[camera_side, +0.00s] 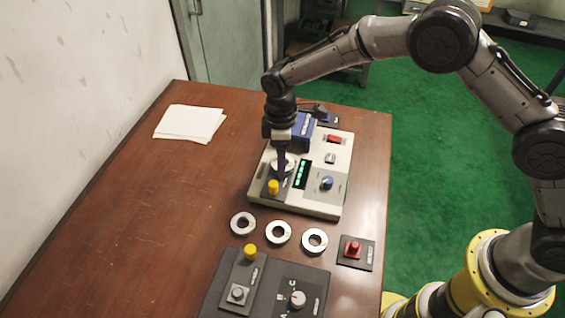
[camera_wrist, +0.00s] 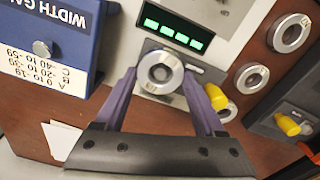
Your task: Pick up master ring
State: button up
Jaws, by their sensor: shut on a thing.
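The master ring (camera_wrist: 160,72) is a silver ring between my fingertips, over a dark plate on the light grey gauge box. In the side view the ring (camera_side: 279,161) is partly hidden by my fingers. My gripper (camera_side: 282,168) points down at the left part of the gauge box (camera_side: 318,202) and is shut on the ring. In the wrist view, the purple fingers of my gripper (camera_wrist: 159,74) press on opposite sides of the ring. I cannot tell whether the ring touches the plate.
A yellow knob (camera_side: 273,187) stands close in front of my fingers. A blue box (camera_side: 304,131) is just behind. Three rings (camera_side: 278,232) lie in a row in front of the gauge. A red button (camera_side: 352,250) and a control panel (camera_side: 268,284) are nearer. The table's left is mostly clear.

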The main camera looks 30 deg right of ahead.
jog(key=shift+r, duration=0.1)
grip_shut()
